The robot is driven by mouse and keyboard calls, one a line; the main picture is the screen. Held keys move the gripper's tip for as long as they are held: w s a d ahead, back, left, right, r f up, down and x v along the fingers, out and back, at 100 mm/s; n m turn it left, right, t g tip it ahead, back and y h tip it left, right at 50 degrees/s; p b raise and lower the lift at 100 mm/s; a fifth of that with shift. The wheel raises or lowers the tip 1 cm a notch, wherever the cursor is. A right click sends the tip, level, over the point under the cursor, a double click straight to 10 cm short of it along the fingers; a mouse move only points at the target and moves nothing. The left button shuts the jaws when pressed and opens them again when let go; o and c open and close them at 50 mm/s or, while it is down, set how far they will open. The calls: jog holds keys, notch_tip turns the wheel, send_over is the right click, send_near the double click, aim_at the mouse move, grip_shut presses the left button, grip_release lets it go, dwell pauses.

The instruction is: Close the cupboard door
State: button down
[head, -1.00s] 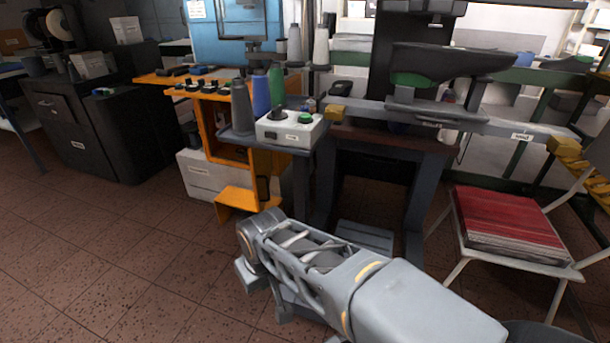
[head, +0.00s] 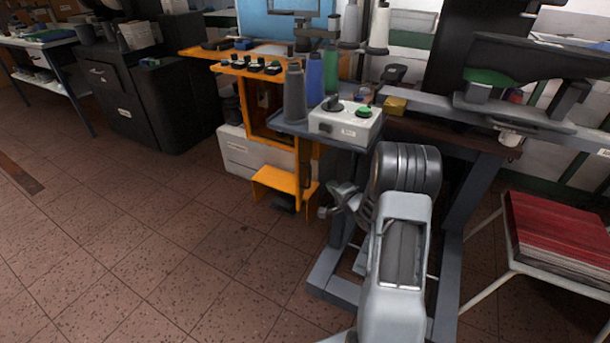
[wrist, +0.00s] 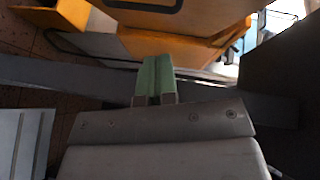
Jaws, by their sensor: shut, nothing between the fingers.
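A dark cabinet (head: 150,105) with a handle and a white label stands at the left in the head view. Its front looks flat, and I cannot tell whether any door on it is open. I cannot make out an open cupboard door for certain in either view. My gripper (head: 343,200) is low in front of the grey stand in the head view, partly hidden by my arm. In the wrist view my gripper's green fingertips (wrist: 155,72) are together with nothing between them. They point toward a grey bar and orange panels beyond.
An orange machine stand (head: 262,122) with a low step (head: 285,184) is left of my arm. A white switch box (head: 345,126) sits on a grey shelf above. Tiled floor (head: 150,250) is clear at left.

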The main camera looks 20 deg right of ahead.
jog(key=f+m+y, duration=0.1)
jog(key=y, duration=0.1)
jog(key=t+b, duration=0.1)
jog(key=b, duration=0.3)
send_near(300, 171)
jog(key=w, duration=0.5)
jog(key=shift+w+a+r+m, duration=0.1)
jog(key=shift+w+a+m, duration=0.05)
jog(key=shift+a, duration=0.35)
jog(key=shift+w+a+r+m, duration=0.1)
jog(key=shift+w+a+m, duration=0.1)
jog(key=shift+a, duration=0.3)
